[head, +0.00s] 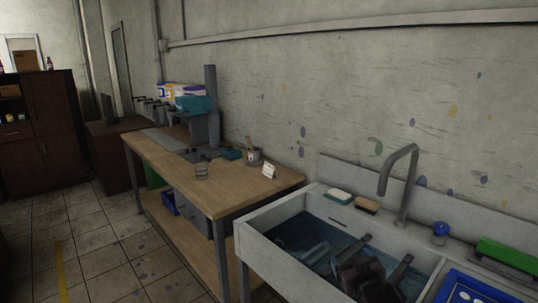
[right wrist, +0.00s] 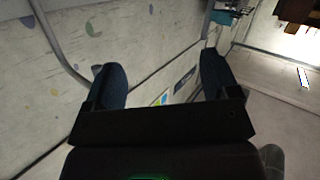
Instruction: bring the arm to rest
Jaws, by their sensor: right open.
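Beyond the fingers are the pale wall with paint spots and a grey pipe (right wrist: 58,42). My left gripper is not in view.
The white sink (head: 262,222) holds grey items (head: 318,253) under a curved faucet (head: 404,170).

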